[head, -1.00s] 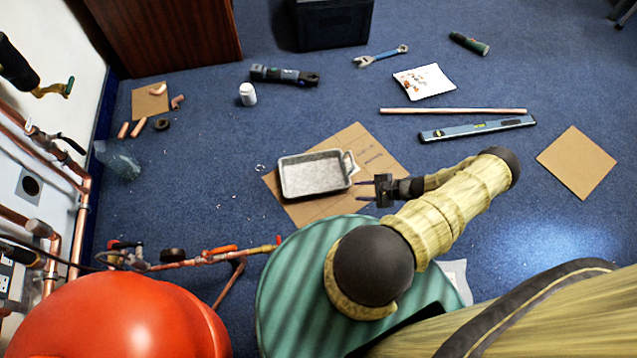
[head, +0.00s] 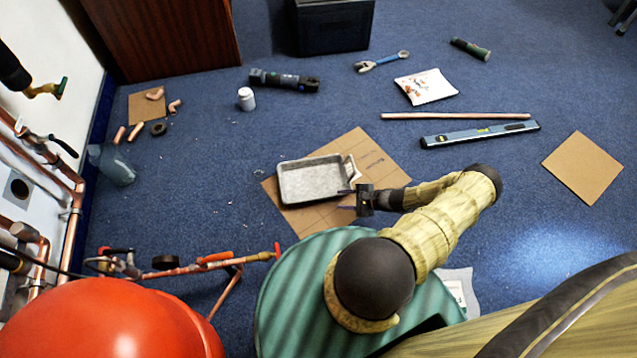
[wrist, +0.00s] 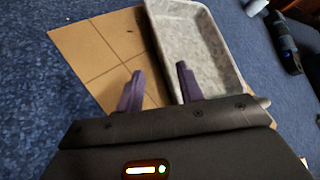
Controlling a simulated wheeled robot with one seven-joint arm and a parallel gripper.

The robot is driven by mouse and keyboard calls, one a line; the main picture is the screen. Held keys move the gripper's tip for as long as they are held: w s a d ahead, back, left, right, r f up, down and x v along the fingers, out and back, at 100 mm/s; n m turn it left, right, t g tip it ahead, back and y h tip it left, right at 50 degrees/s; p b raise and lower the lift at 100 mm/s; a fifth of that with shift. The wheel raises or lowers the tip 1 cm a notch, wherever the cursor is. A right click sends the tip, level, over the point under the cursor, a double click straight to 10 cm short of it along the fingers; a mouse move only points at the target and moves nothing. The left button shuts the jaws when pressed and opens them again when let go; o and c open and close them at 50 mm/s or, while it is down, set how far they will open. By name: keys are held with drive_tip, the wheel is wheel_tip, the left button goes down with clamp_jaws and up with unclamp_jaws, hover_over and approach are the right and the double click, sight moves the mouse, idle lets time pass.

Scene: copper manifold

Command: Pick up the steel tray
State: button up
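The steel tray (head: 313,183) is a shallow grey rectangular pan with a handle at its right end. It lies on a brown cardboard sheet (head: 375,161) on the blue carpet. My gripper (head: 345,192) is at the tray's right end, its fingers pointing left toward the rim. In the wrist view the tray (wrist: 196,55) fills the upper right. I cannot tell whether a finger touches the tray.
A spirit level (head: 480,134) and a copper pipe (head: 455,115) lie to the right. A white bottle (head: 246,99) and a dark tool (head: 284,80) are behind the tray. A red rounded object (head: 110,320) and a pipe stand (head: 205,262) are at front left. Carpet left of the tray is mostly clear.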

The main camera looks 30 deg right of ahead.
sight(317, 198)
drive_tip(key=b+x, duration=0.1)
drive_tip(key=x, duration=0.3)
drive_tip(key=shift+f+b, duration=0.15)
drive_tip(key=shift+b, duration=0.15)
drive_tip(key=shift+w+a, duration=0.15)
drive_tip(key=shift+w, duration=0.05)
drive_tip(key=b+x, duration=0.3)
drive_tip(key=x, duration=0.1)
drive_tip(key=shift+w+a+f+b, duration=0.15)
drive_tip(key=shift+w+a+b, duration=0.05)
drive_tip(key=shift+a+b, duration=0.1)
drive_tip(key=shift+w+a, duration=0.1)
drive_tip(key=shift+w, duration=0.15)
clamp_jaws()
